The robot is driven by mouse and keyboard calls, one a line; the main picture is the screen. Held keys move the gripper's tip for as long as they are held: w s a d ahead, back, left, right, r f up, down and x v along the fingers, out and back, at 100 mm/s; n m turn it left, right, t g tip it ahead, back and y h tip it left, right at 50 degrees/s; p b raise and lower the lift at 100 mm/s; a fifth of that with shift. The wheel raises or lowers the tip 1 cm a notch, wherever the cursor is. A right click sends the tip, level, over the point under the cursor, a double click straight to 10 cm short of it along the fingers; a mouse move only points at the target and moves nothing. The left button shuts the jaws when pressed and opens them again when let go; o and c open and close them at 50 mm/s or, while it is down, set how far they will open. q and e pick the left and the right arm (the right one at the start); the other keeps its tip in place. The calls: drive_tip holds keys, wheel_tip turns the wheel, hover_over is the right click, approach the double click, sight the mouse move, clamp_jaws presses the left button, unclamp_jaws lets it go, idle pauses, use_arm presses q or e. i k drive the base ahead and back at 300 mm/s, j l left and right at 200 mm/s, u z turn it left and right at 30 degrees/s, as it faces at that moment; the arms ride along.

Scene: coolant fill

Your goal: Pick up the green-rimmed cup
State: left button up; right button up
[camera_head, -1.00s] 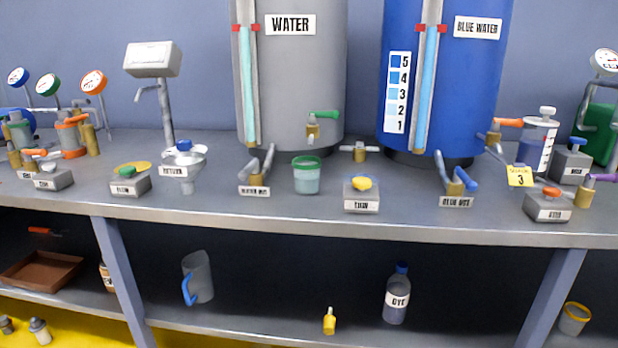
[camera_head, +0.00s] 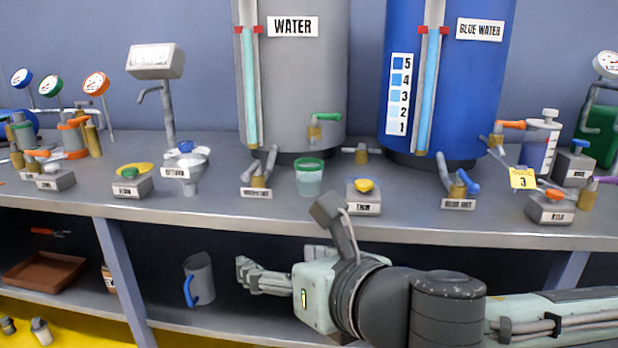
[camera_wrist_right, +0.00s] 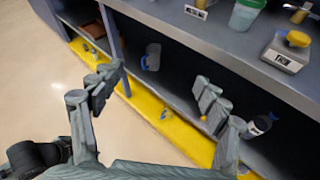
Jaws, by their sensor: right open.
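The green-rimmed cup (camera_head: 309,177) stands upright on the bench in front of the grey water tank, with pale liquid inside. It also shows at the top of the right wrist view (camera_wrist_right: 246,12). My right gripper (camera_head: 246,274) is below and left of the cup in the head view, in front of the lower shelf and apart from the cup. In the right wrist view its two fingers (camera_wrist_right: 160,100) are spread wide with nothing between them. My left gripper is not in view.
The yellow-knobbed block (camera_head: 364,197) stands right of the cup, and the water tap (camera_head: 259,175) stands left. The bench's front edge (camera_head: 180,214) lies between my right gripper and the cup. A grey jug (camera_head: 201,277) with a blue handle is on the lower shelf.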

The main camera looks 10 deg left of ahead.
sight(308, 170)
drive_tip(key=i, duration=1)
